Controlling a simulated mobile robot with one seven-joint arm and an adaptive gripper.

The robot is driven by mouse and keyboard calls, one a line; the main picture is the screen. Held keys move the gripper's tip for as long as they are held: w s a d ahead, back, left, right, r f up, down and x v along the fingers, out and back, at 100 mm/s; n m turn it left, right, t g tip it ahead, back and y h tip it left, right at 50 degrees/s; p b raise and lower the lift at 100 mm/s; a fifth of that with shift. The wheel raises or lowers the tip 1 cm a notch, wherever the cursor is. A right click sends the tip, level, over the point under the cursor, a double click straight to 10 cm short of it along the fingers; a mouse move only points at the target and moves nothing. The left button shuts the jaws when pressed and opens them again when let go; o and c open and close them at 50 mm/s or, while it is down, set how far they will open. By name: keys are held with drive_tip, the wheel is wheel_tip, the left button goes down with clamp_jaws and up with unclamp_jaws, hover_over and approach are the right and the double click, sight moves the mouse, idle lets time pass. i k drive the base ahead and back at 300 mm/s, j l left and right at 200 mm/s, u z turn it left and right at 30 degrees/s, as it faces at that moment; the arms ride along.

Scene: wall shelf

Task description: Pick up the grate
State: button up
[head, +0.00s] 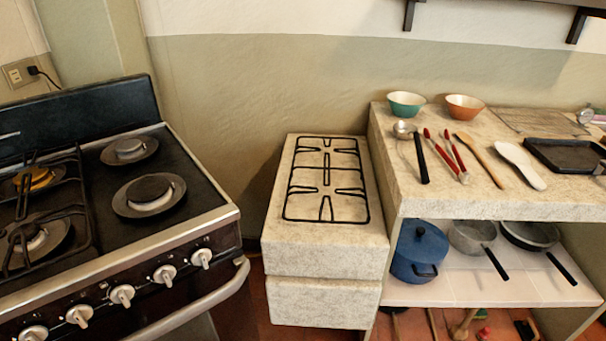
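A black wire grate (326,170) lies flat on the light stone block (325,256) in the middle of the head view. It is a rounded rectangle with short inner bars and nothing on top of it. A second black grate (86,212) sits on the left side of the stove (134,254), over the burners. The stove's right burners have no grate over them. My gripper is not in view.
A higher stone counter (438,190) stands right of the block. It carries a green bowl (406,104), an orange bowl (465,107), several utensils and a black tray (566,155). A blue pot (420,248) and pans sit on the shelf below. A gap separates stove and block.

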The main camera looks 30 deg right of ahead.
sight(328, 168)
drive_tip(key=i+l+z, duration=0.15)
drive_tip(key=l+z, duration=0.2)
drive_tip(key=i+l+z, duration=0.25)
drive_tip(key=l+z, duration=0.15)
drive_tip(key=i+l+z, duration=0.35)
drive_tip(key=i+j, duration=0.25)
drive_tip(key=i, duration=0.15)
